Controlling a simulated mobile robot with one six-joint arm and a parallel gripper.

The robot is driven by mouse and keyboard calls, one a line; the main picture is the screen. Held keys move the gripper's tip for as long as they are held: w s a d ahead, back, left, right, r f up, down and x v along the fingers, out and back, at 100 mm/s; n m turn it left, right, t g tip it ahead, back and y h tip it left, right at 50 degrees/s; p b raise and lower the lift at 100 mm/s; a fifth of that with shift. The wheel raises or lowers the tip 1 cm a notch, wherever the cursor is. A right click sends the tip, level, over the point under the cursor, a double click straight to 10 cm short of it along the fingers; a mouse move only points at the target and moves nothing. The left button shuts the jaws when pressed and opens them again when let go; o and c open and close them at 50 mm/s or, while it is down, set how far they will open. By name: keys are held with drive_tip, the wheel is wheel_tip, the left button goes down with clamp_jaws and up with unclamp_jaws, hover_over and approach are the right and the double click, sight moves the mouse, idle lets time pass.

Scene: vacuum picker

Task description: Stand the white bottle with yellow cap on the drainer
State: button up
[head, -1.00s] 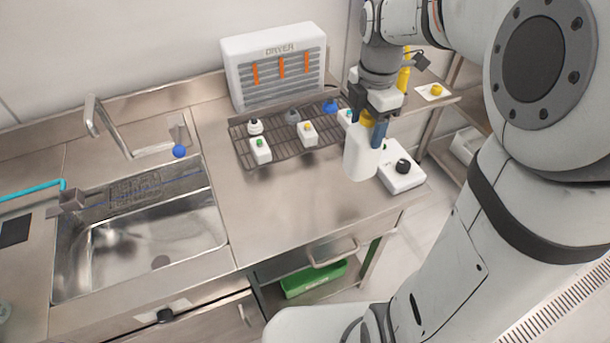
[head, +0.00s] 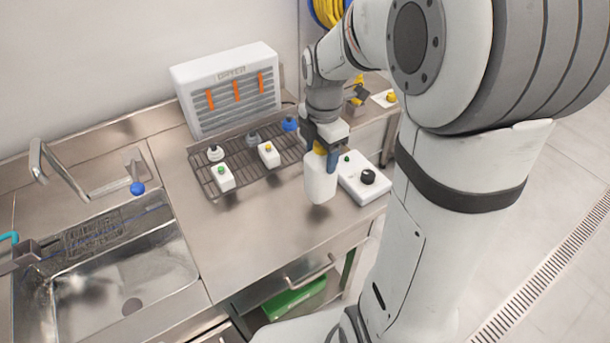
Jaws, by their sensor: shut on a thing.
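The white bottle with yellow cap (head: 320,182) hangs upright in my gripper (head: 325,154), which is shut on it around the cap. The bottle is in front of the drainer's right part and appears above the steel counter. The drainer (head: 207,186) is a dark wire rack on the counter in front of the dryer. Several small white bottles stand on it, including one with a green cap (head: 222,178) and one with a yellow cap (head: 269,155). Part of the rack's right end is hidden behind my gripper.
The white dryer (head: 227,88) with orange strips stands behind the drainer. A white box with a black knob (head: 366,178) sits right of the bottle. The sink (head: 130,270) and faucet (head: 70,185) are at left. The counter front (head: 250,235) is clear.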

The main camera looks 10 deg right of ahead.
drive_tip(key=shift+f, duration=2.3)
drive_tip(key=shift+f, duration=0.15)
drive_tip(key=o, duration=1.7)
